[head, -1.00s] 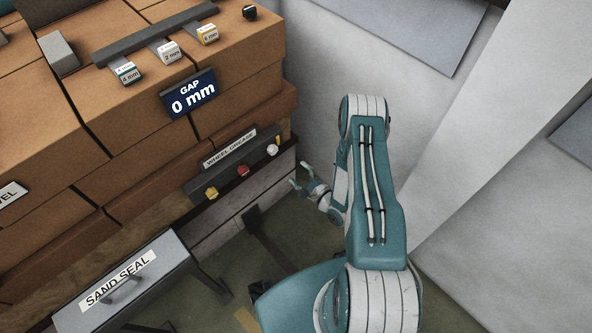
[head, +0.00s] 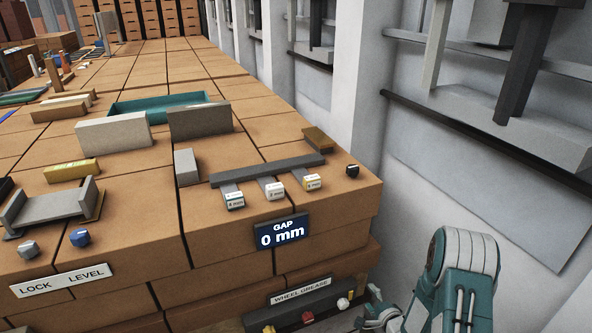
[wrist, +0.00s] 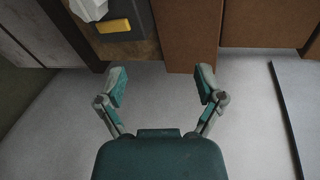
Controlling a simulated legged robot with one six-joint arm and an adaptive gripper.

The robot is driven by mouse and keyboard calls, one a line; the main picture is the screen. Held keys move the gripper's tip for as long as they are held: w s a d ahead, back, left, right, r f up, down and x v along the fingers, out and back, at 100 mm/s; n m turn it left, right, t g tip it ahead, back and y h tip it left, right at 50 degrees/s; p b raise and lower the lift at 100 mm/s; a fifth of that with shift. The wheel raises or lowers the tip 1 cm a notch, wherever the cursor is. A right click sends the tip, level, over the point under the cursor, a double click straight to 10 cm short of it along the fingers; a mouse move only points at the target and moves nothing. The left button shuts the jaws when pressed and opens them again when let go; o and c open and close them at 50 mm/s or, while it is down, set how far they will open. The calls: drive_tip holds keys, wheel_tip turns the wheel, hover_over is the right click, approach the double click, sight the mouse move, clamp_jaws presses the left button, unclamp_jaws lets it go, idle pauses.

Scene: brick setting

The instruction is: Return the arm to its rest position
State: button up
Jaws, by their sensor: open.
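My gripper (wrist: 160,88) is open and empty in the wrist view, its two fingers spread apart over a pale surface with brown blocks beyond. In the head view my gripper (head: 378,312) shows only in part at the bottom edge, beside the wheel grease rack (head: 318,303). My teal and white arm is bent at the lower right of the head view. The rest of the arm is cut off by the frame.
The brick stack (head: 330,215) fills the left and middle, with a "GAP 0 mm" display (head: 282,232) on its front. Gauges labelled in mm (head: 274,190) lie on top. A pale wall (head: 480,190) with ledges stands at the right.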

drive_tip(key=s+r+n+g+h, duration=0.2)
drive_tip(key=r+n+h, duration=0.15)
drive_tip(key=r, duration=0.85)
drive_tip(key=s+r+n+g+h, duration=0.15)
drive_tip(key=r+n, duration=0.35)
drive_tip(key=r, duration=0.8)
drive_tip(key=s+a+r+n+g, duration=0.1)
drive_tip(key=s+a+r+n, duration=0.1)
drive_tip(key=s, duration=0.7)
drive_tip(key=s+a+r+n+g, duration=0.2)
drive_tip(key=s+r, duration=0.3)
drive_tip(key=s, duration=0.4)
drive_tip(key=s+a+r+n+g, duration=0.2)
drive_tip(key=s+a+r+n, duration=0.1)
drive_tip(key=s, duration=0.6)
drive_tip(key=shift+s+r, duration=0.2)
drive_tip(key=shift+r, duration=0.4)
